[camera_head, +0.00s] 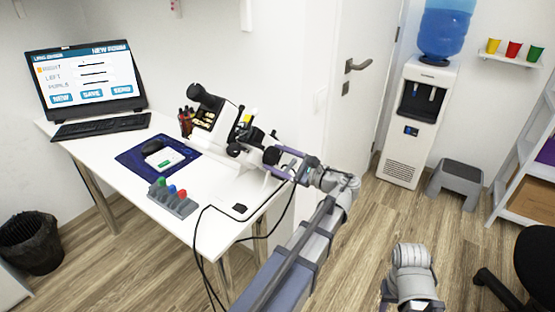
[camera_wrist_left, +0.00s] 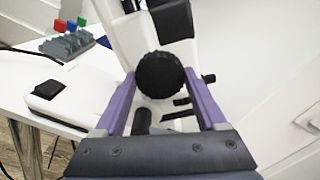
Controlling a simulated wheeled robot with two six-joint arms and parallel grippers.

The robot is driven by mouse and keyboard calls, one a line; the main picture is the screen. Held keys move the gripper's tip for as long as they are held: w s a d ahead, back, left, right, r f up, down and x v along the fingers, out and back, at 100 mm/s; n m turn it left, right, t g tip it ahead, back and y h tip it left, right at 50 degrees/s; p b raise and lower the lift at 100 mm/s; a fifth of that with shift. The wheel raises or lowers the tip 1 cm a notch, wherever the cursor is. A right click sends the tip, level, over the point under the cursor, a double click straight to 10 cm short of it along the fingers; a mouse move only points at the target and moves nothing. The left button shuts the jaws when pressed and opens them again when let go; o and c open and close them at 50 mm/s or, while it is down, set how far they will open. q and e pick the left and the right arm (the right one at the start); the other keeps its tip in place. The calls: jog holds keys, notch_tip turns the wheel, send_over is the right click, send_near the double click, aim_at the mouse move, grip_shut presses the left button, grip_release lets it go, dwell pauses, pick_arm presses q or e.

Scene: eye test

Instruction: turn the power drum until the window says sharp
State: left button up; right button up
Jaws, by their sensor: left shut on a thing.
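The white and black eye-test instrument (camera_head: 228,117) stands on the right part of the white desk. Its black ribbed drum (camera_wrist_left: 160,75) shows large in the left wrist view. My left gripper (camera_head: 284,160) reaches the near side of the instrument. In the left wrist view its purple fingers (camera_wrist_left: 163,92) lie on both sides of the drum and are shut on it. I cannot make out the window or any word in it. My right arm shows low on the right in the head view, but its gripper is out of view.
The white desk (camera_head: 115,140) also holds a screen (camera_head: 85,78), a keyboard (camera_head: 100,124), a dark blue mat (camera_head: 133,158) and a grey rack (camera_head: 183,208) with coloured pieces. Black cables hang at the desk's near edge. A water cooler (camera_head: 405,150) and step stool (camera_head: 458,175) stand right.

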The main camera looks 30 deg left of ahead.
pick_arm(q)
jog(key=n, duration=1.2)
jog(key=shift+n, duration=0.4)
jog(key=n, duration=1.1)
jog(key=shift+f+n, duration=0.1)
jog(key=shift+n, duration=0.6)
jog(key=o, duration=1.3)
jog(key=shift+d, duration=0.15)
